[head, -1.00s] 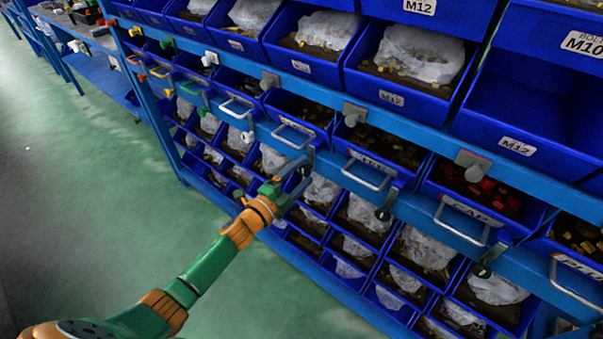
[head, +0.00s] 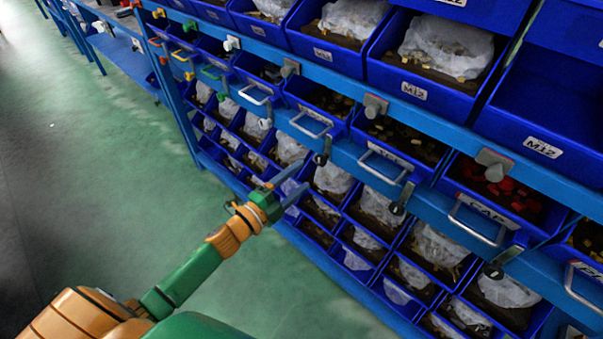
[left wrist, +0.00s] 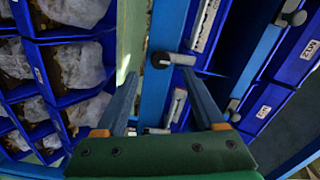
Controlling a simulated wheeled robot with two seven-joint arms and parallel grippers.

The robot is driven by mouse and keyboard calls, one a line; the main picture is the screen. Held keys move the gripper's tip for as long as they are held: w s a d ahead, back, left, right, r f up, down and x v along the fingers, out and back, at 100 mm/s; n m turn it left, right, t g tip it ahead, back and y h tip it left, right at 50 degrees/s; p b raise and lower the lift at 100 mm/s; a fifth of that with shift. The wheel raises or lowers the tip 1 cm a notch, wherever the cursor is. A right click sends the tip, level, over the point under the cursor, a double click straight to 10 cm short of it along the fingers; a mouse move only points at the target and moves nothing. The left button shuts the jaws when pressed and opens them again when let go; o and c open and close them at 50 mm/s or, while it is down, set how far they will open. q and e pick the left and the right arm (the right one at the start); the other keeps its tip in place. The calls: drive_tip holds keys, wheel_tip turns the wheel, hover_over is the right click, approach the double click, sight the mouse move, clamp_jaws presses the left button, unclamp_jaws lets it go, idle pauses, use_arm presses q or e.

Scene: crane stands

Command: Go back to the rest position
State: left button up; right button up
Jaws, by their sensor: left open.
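My left gripper (head: 290,186) is open and empty in the head view, in front of the lower bins of the blue rack. Its arm comes in from the lower left, green and orange. In the left wrist view the two dark fingers of the left gripper (left wrist: 163,95) are spread apart with nothing between them. Beyond them are a blue rack rail and a dark round knob (left wrist: 161,60). My right gripper is not in view.
The blue rack rail (head: 345,155) carries a row of metal handles (head: 311,125) and dark knobs. Blue bins (head: 428,85) hold bagged and loose parts. The green floor (head: 110,180) to the left is clear. A workbench (head: 120,45) stands at the far upper left.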

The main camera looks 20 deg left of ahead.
use_arm(q)
drive_tip(key=s+a+f+n+g+y, duration=0.1)
drive_tip(key=s+f+n+g+y, duration=0.2)
drive_tip(key=f, duration=0.5)
drive_tip(key=s+a+f+n+g+y+p, duration=0.1)
drive_tip(key=s+a+f+n+g, duration=0.1)
drive_tip(key=s+f+n, duration=0.45)
drive_tip(key=s+a+f+n+g+y, duration=0.1)
drive_tip(key=s+f+g+y, duration=0.15)
drive_tip(key=f, duration=0.75)
drive_tip(key=s+d+f+n+g, duration=0.1)
drive_tip(key=s+f+n+g, duration=0.1)
drive_tip(key=s, duration=0.6)
drive_tip(key=s+d+f+n+g, duration=0.1)
drive_tip(key=s+f+n+g, duration=0.1)
drive_tip(key=s+f, duration=0.3)
drive_tip(key=s+d+f+n+g, duration=0.1)
drive_tip(key=s+f+g, duration=0.3)
drive_tip(key=s, duration=0.9)
drive_tip(key=shift+d+n, duration=0.3)
drive_tip(key=shift+n, duration=0.15)
drive_tip(key=shift+f+g, duration=0.1)
drive_tip(key=shift+g, duration=0.15)
